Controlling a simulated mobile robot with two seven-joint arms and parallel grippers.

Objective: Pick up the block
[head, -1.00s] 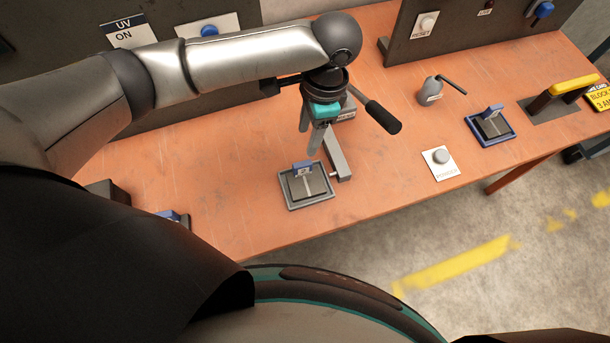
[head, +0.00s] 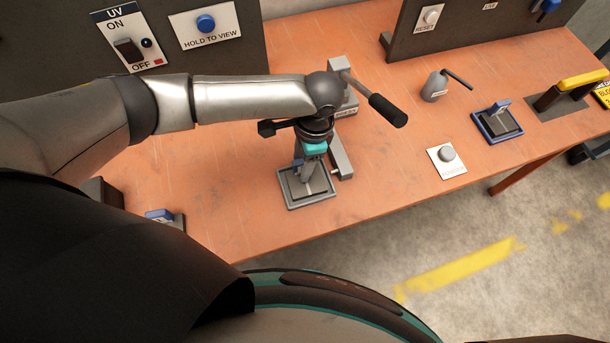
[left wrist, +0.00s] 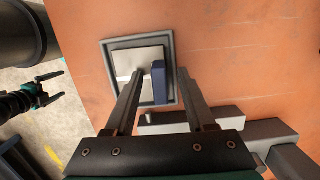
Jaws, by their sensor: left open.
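The blue block (left wrist: 159,82) shows in the left wrist view, standing on a light plate inside a grey-rimmed tray (left wrist: 108,55). My left gripper (left wrist: 160,72) is open, pointing down over the tray. In the left wrist view its fingertips are on either side of the block, with a gap visible on the left; contact cannot be told. My right gripper (left wrist: 60,86) shows at the left of that view, apart from the table, fingers spread and empty.
A grey fixture with a black-handled lever (head: 387,110) stands just behind the tray. A similar blue-rimmed tray (head: 497,125) lies to the right, and another blue piece (head: 160,214) at left. Upright panels (head: 170,80) line the back.

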